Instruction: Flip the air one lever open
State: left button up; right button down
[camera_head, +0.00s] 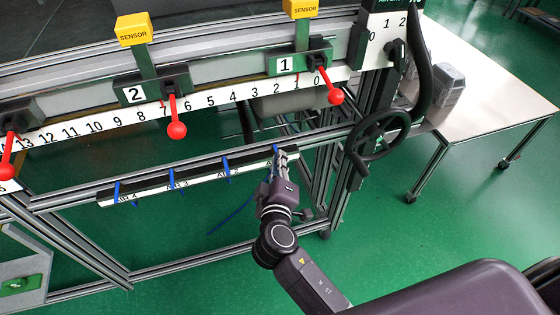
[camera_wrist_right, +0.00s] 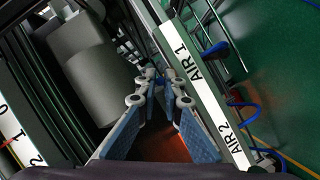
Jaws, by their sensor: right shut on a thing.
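The black-and-white air panel (camera_head: 150,189) runs along the lower rail of the frame and carries several thin blue levers. The air one lever (camera_head: 276,149) is at the panel's right end, mostly hidden by my right gripper (camera_head: 284,157). My right gripper is shut on it at the panel's edge. In the right wrist view, the blue-padded fingers (camera_wrist_right: 157,85) converge beside the AIR 1 label (camera_wrist_right: 190,62), and the lever between them cannot be made out. The air two lever (camera_head: 226,165) stands to the left. My left gripper is not in view.
Above is a numbered scale rail (camera_head: 230,97) with red-knobbed handles (camera_head: 177,130) and yellow sensor blocks (camera_head: 133,29). A black handwheel (camera_head: 377,135) stands close on the right. A white table (camera_head: 490,90) is farther right. Green floor is open in front.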

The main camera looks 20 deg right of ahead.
jog(key=c, duration=2.1)
grip_release()
jog(key=shift+a, duration=0.1)
jog(key=v, duration=1.2)
